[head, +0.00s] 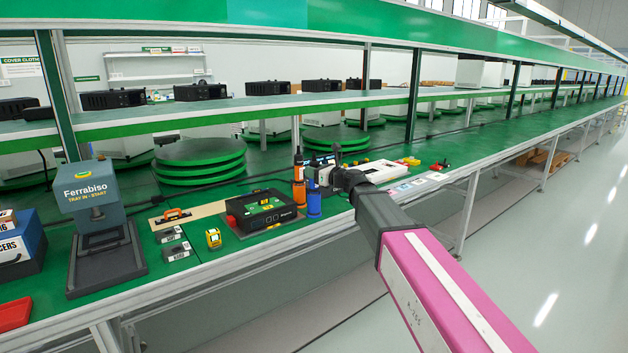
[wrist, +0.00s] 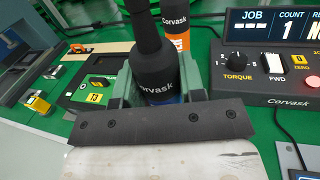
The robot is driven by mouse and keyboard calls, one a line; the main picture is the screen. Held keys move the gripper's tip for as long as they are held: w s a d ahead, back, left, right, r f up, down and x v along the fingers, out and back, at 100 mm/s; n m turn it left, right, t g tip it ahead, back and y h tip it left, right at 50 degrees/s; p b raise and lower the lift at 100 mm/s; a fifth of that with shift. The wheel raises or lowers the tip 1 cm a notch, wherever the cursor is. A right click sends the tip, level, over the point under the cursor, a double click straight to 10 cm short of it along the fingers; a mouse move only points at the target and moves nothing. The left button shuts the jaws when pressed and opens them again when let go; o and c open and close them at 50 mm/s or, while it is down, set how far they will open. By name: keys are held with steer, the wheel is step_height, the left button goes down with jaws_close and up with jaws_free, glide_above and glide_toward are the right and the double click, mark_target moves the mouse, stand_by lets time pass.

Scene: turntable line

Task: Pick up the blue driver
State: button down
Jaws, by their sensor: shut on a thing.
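The blue driver (head: 314,204) stands upright at the front of the green bench in the head view, just right of an orange driver (head: 299,192). In the wrist view the blue driver (wrist: 153,70) shows its black upper body marked Corvask, with a little blue below. My gripper (wrist: 157,88) is shut on it, with a green finger on either side. The driver's lower end is hidden by my gripper in the wrist view. I cannot tell whether its base touches the bench. The orange driver (wrist: 177,42) is close behind it.
A torque controller (wrist: 275,62) with a display stands at the right in the wrist view. A black device (head: 262,212), a yellow tape measure (head: 213,238) and an orange-handled tool (head: 174,215) lie to the left. Stacked green turntables (head: 199,165) stand behind; a shelf runs above.

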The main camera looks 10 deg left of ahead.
step_height(320, 180, up, 10)
steer(key=shift+r, duration=0.1)
stand_by(0.5)
